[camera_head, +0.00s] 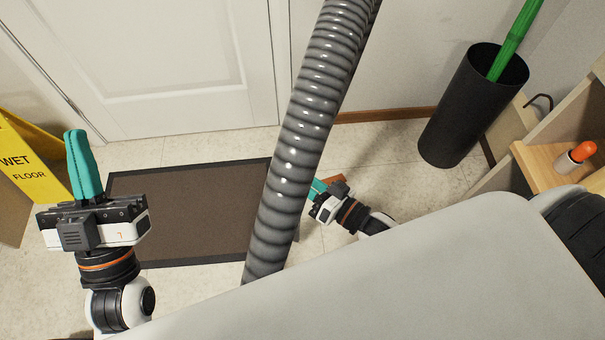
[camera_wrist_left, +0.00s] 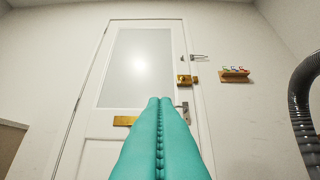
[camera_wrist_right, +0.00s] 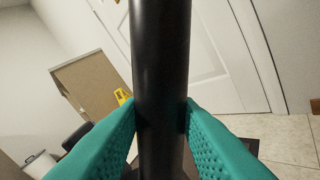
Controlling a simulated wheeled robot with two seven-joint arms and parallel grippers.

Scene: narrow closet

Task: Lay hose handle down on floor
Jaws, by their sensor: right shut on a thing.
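A grey ribbed hose (camera_head: 308,115) crosses the head view from top middle down behind my white body. It also shows at the right edge of the left wrist view (camera_wrist_left: 302,110). In the right wrist view a smooth black tube, the hose handle (camera_wrist_right: 162,50), stands upright between the teal fingers of my right gripper (camera_wrist_right: 160,120), which is shut on it. In the head view my right gripper (camera_head: 317,188) is low behind the hose and partly hidden; the handle is not clear there. My left gripper (camera_head: 78,140) is shut and empty, fingers pointing up. The pale tiled floor (camera_head: 385,175) lies below.
A brown mat (camera_head: 190,210) lies before the white door (camera_head: 185,60). A yellow wet-floor sign (camera_head: 28,165) stands at left. A black bin (camera_head: 465,110) with a green stick and a wooden shelf (camera_head: 545,165) are at right. Floor between hose and bin is clear.

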